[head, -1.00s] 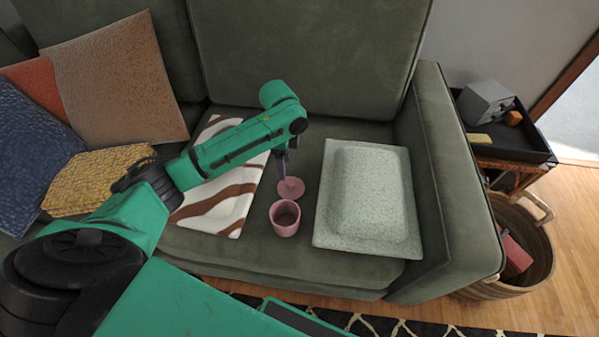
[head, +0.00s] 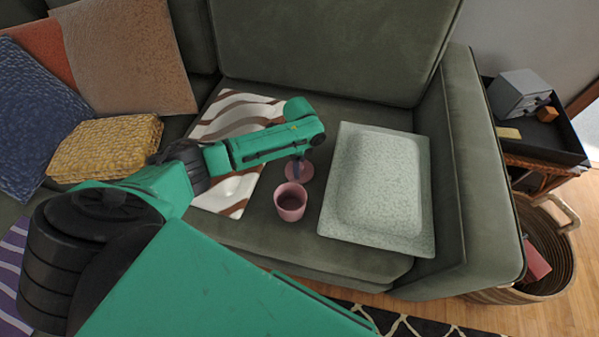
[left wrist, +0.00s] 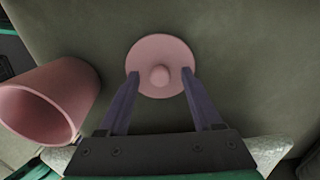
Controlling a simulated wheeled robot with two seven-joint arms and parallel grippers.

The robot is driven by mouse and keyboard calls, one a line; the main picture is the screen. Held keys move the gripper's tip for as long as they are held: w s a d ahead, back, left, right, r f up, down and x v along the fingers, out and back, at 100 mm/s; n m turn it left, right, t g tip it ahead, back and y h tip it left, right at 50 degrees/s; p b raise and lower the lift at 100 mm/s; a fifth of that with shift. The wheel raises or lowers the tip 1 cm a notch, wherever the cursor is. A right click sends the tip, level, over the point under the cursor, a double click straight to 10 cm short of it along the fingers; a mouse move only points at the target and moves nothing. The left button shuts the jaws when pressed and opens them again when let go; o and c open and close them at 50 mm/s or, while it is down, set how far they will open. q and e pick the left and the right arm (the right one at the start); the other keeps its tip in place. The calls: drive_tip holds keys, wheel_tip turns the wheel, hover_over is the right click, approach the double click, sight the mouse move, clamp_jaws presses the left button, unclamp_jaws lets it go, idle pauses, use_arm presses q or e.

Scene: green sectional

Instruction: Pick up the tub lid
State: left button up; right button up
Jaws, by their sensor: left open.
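The tub lid is a pink disc with a round knob; it lies on the green sofa seat in the left wrist view (left wrist: 160,52) and partly shows in the head view (head: 304,174). My left gripper (left wrist: 160,72) is open, its two purple fingers reaching to either side of the lid with the knob between them. Whether the fingers touch the lid I cannot tell. In the head view the gripper (head: 299,172) points down at the lid and hides part of it. The pink tub (head: 290,203) stands open beside the lid; it also shows at the left in the left wrist view (left wrist: 48,98).
A pale speckled tray-like piece (head: 345,229) lies on the seat right of the tub. A brown-and-white striped piece (head: 238,103) lies behind my left arm. Cushions (head: 105,145) are at the left, the sofa armrest (head: 470,200) at the right. A basket (head: 560,262) stands on the floor.

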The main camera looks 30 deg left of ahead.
use_arm(q)
clamp_jaws()
drive_tip(key=shift+r, duration=0.15)
